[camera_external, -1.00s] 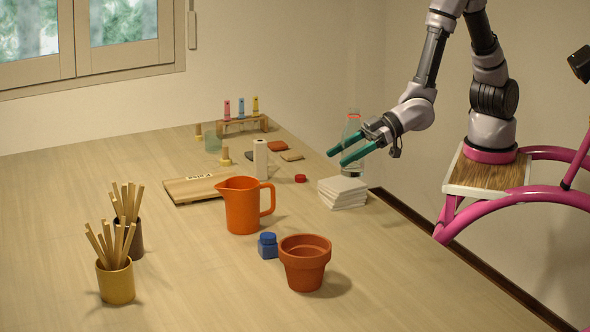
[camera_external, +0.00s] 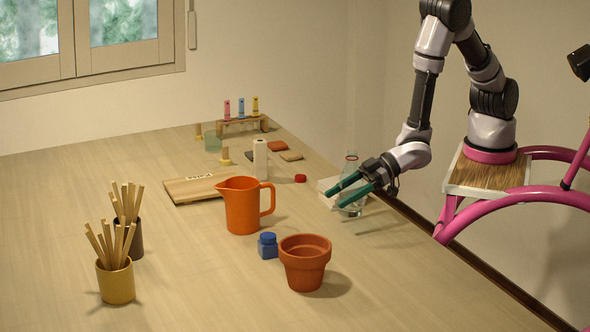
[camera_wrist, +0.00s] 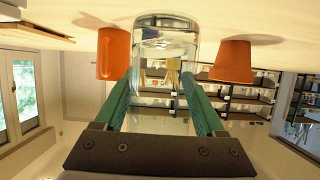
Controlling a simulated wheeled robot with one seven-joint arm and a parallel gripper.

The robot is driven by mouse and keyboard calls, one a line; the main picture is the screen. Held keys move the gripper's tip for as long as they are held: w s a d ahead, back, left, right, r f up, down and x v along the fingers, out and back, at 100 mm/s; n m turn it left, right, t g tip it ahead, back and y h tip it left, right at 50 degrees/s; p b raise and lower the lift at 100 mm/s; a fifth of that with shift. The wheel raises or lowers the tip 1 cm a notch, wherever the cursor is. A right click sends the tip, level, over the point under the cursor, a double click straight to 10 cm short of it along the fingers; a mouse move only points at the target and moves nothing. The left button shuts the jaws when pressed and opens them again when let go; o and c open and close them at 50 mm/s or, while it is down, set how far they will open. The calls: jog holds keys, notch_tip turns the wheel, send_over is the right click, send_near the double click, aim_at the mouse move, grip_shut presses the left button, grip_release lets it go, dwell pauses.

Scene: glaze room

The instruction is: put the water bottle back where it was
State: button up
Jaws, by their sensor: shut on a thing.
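The water bottle (camera_external: 351,167) is clear, with a reddish ring at its open neck. It stands upright between the green fingers of my gripper (camera_external: 335,199), at the right side of the table in front of the white tiles. In the wrist view the bottle (camera_wrist: 165,42) lies between both fingertips of my gripper (camera_wrist: 159,78), which is shut on it. The bottle's base is at or just above the tabletop; I cannot tell whether it touches. Part of its body is hidden behind the fingers.
The stacked white tiles (camera_external: 328,187) are close behind the bottle. A red cap (camera_external: 300,178) lies further back. An orange pitcher (camera_external: 241,207), a blue jar (camera_external: 267,246) and a terracotta pot (camera_external: 304,264) stand to the left and front. The table's right front is clear.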

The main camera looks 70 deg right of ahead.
aim_at(341, 211)
jog(key=shift+f, duration=2.05)
jog(key=o, duration=1.6)
jog(key=shift+f, duration=0.15)
jog(key=shift+c, duration=0.2)
jog(key=shift+s+d+r, duration=0.15)
jog(key=shift+r, duration=0.1)
jog(key=v, duration=0.7)
jog(key=shift+r, duration=0.1)
